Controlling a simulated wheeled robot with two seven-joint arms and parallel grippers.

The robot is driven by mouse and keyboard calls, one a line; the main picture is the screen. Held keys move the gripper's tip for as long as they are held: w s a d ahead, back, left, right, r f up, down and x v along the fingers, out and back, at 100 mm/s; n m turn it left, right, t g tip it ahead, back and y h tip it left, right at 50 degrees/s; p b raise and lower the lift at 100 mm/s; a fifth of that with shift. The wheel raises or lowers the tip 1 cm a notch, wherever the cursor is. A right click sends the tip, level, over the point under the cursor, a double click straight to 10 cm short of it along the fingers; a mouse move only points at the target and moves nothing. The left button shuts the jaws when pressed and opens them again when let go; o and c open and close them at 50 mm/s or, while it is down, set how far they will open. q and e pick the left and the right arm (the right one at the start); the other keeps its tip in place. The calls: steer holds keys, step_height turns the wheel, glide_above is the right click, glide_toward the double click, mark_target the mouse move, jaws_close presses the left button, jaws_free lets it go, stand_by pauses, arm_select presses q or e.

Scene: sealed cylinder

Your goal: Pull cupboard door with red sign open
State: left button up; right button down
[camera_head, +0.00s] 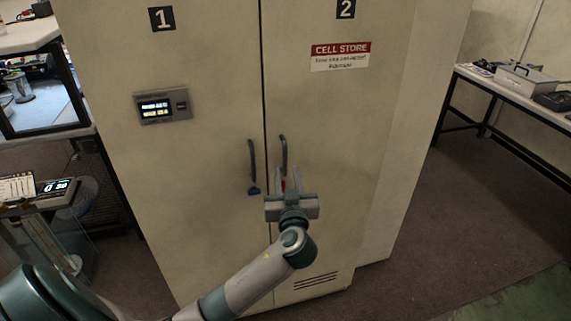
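The cupboard has two tall cream doors that look shut, with a dark seam between them. The door with the red sign (385,120) is on the right, marked 2, and its red sign (340,49) reads "CELL STORE". Its dark vertical handle (284,153) is near the seam. My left gripper (288,174) is in front of this door, at the lower end of the handle. Its two fingers point up and stand apart. I cannot tell whether they touch the handle. My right gripper is not in view.
The left door (190,160), marked 1, has a display panel (163,105) and a dark handle (252,165) with a blue piece at its lower end. A bench with equipment stands at the right, benches and devices at the left. The floor (440,220) right of the cupboard is clear.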

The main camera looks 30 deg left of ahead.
mark_target(285, 162)
arm_select(q)
steer(key=shift+x, duration=2.6)
jaws_close()
